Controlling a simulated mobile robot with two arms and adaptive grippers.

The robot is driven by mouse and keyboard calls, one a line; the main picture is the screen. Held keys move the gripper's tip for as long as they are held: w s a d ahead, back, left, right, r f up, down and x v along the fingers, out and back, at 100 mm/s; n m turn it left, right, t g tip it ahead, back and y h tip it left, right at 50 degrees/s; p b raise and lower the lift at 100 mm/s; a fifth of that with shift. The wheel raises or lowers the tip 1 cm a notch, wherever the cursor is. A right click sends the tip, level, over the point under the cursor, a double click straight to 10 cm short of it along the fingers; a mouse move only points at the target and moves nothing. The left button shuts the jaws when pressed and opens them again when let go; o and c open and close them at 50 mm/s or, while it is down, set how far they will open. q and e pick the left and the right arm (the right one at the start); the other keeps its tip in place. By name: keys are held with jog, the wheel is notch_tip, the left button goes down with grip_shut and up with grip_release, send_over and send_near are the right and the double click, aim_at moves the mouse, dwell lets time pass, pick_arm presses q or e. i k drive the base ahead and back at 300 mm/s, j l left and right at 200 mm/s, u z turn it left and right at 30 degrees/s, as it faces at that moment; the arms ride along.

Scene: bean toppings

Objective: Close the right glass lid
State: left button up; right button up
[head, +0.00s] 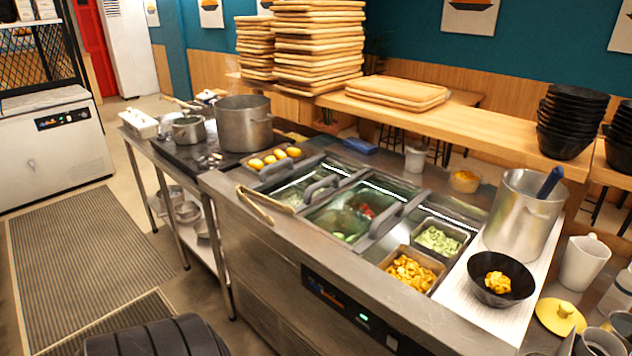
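The steel topping counter has two glass lids with thick grey handles. The right glass lid (356,212) lies over bins with green and red contents, and its grey handle (396,214) runs along its right side. Right of that handle, a bin of chopped green topping (439,240) and a bin of orange-yellow cubes (412,272) are uncovered. The left glass lid (296,189) lies beside it to the left, with a grey handle (321,187). Neither of my grippers is in view.
Tongs (264,204) lie at the counter's front left edge. A white board (468,297) on the right bears a black bowl (502,279) and a tall steel pot (520,215) with a ladle. Floor is free in front, with a ribbed mat (85,246).

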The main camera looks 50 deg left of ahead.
aim_at(377, 232)
jog(key=u, duration=1.35)
jog(key=j+z, duration=0.25)
jog(key=j, duration=0.4)
